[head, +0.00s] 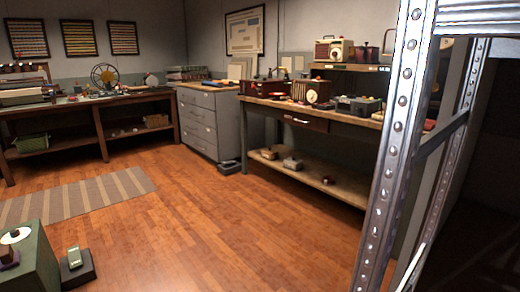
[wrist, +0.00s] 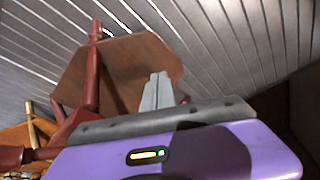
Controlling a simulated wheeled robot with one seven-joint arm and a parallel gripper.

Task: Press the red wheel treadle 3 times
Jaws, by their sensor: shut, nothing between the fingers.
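I cannot make out a red wheel treadle for certain in either view. A spoked wheel (head: 104,76) stands on the far-left bench in the head view; no treadle can be told beside it. In the wrist view, my gripper (wrist: 158,80) is shut and empty, its grey fingers together in front of a brown board (wrist: 120,65). Dark red wooden posts (wrist: 93,75) stand by the board. I cannot tell whether the fingers touch the board. My gripper is not in the head view.
A metal shelf upright (head: 392,130) is close on the right. A workbench (head: 350,183) and a grey drawer cabinet (head: 200,118) stand behind. A green box (head: 38,268) and a small dark pedal-like block (head: 82,272) are at lower left. The wooden floor (head: 220,220) between is clear.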

